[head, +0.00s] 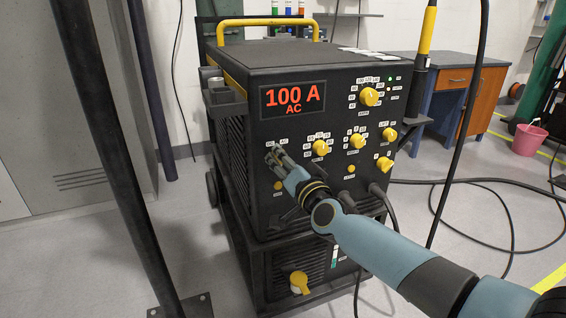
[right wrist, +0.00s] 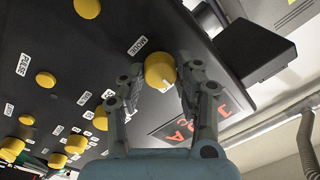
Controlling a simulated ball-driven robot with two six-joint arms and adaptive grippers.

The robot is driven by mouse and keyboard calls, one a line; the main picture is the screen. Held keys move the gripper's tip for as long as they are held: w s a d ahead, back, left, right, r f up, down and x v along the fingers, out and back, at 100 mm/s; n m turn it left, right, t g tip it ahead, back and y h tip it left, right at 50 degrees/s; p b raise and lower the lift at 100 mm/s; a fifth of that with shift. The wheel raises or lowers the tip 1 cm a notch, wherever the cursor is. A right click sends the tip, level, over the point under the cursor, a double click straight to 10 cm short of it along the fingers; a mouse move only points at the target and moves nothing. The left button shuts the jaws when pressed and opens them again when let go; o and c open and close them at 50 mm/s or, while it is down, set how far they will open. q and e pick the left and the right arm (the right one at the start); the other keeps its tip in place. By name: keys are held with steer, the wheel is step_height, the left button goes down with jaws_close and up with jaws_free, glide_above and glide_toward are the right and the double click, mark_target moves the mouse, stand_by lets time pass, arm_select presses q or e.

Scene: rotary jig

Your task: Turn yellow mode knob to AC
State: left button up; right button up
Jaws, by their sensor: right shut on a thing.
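The yellow mode knob (right wrist: 160,71) shows in the right wrist view beside a MODE label (right wrist: 137,46). My right gripper (head: 274,156) reaches the left part of the welder's front panel, and its fingers hide the knob in the head view. In the right wrist view the two fingers of the right gripper (right wrist: 163,75) are shut on the knob's sides. The display (head: 292,98) reads 100 A with AC below it in red. An AC label (head: 284,142) stands just above the fingers. My left gripper is not in view.
Several other yellow knobs, such as one at the top right (head: 369,97) and one to the right of the fingers (head: 320,147), sit on the panel. A torch (head: 427,30) stands at the welder's right side. Cables (head: 450,180) hang and lie to the right.

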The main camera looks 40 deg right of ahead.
steer(key=m, duration=0.5)
steer(key=shift+f+b, duration=0.1)
steer(key=shift+b, duration=0.2)
steer(key=shift+m, duration=0.4)
steer(key=o, duration=1.1)
steer(key=shift+o, duration=0.2)
steer(key=shift+s, duration=0.1)
steer(key=s+a, duration=0.2)
steer(key=s, duration=0.9)
steer(key=shift+s+a+f, duration=0.25)
steer(key=shift+s+a, duration=0.05)
